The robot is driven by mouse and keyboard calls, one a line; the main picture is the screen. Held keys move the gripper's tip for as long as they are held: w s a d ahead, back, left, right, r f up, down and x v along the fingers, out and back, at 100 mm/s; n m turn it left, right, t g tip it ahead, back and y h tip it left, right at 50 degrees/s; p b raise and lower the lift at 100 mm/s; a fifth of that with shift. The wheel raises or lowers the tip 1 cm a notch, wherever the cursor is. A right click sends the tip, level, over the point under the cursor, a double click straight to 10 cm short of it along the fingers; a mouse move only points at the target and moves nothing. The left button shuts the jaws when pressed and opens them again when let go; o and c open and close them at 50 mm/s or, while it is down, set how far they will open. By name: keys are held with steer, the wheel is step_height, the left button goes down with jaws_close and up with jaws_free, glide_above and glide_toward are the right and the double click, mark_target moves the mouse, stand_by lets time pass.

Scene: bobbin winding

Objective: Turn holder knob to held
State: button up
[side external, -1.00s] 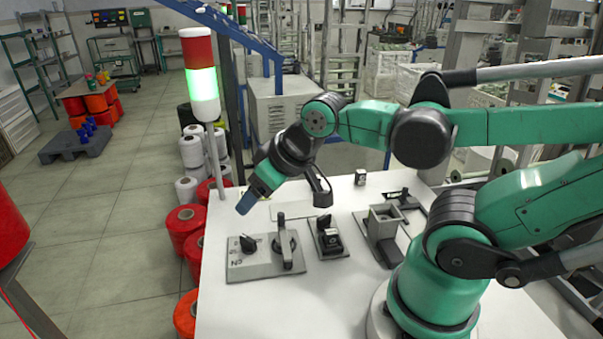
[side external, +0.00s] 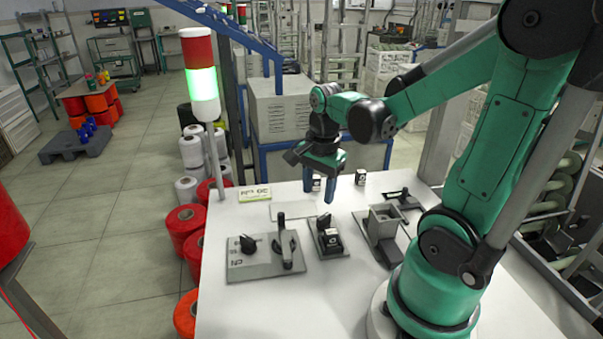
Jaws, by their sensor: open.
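The small grey holder fixture (side external: 334,251) stands in the middle of the white table. It carries a black knob (side external: 323,220) at its back and a small black-and-white block (side external: 330,236) in front of the knob. The knob's marks are too small to read, so I cannot tell its setting. My gripper (side external: 319,192) points down with its blue fingers apart and nothing between them. It appears above and behind the knob, not touching it.
A grey panel (side external: 240,267) to the left carries another black knob (side external: 248,244) and an upright lever (side external: 283,238). A grey block fixture (side external: 384,222) stands to the right. Small dark blocks (side external: 361,177) and a sign (side external: 254,193) are at the back. A signal lamp (side external: 200,80) shows green.

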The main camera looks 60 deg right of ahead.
mark_target(325, 216)
steer(key=shift+s+d+f+m+g, duration=0.15)
steer(key=shift+s+d+f+m, duration=0.15)
steer(key=shift+m, duration=0.3)
steer(key=shift+s+d+f+m+g, duration=0.2)
steer(key=shift+d+m, duration=0.15)
steer(key=shift+m, duration=0.25)
steer(key=shift+f, duration=2.7)
jaws_close()
